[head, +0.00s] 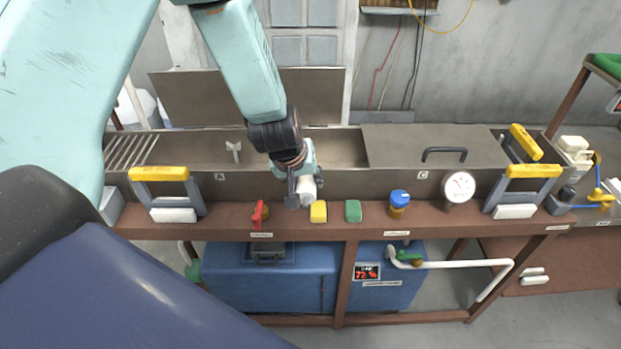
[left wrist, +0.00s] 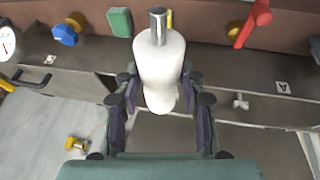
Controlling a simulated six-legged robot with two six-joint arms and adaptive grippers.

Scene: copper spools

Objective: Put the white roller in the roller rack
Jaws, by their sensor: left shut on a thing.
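My left gripper (head: 305,179) is shut on the white roller (head: 307,191), above the front ledge of the long metal trough. In the left wrist view the white roller (left wrist: 160,62) sits between the two fingers of the gripper (left wrist: 160,100), with a grey metal tip at its far end. I cannot tell for sure which fixture is the roller rack. A slatted rack of parallel bars (head: 130,150) is at the trough's left end. Yellow-topped frames with white pieces stand at left (head: 160,174) and right (head: 533,171). My right gripper is not in view.
Along the brown ledge are a red handle (head: 259,215), a yellow block (head: 318,211), a green block (head: 353,211), a blue knob (head: 399,197) and a round gauge (head: 458,187).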

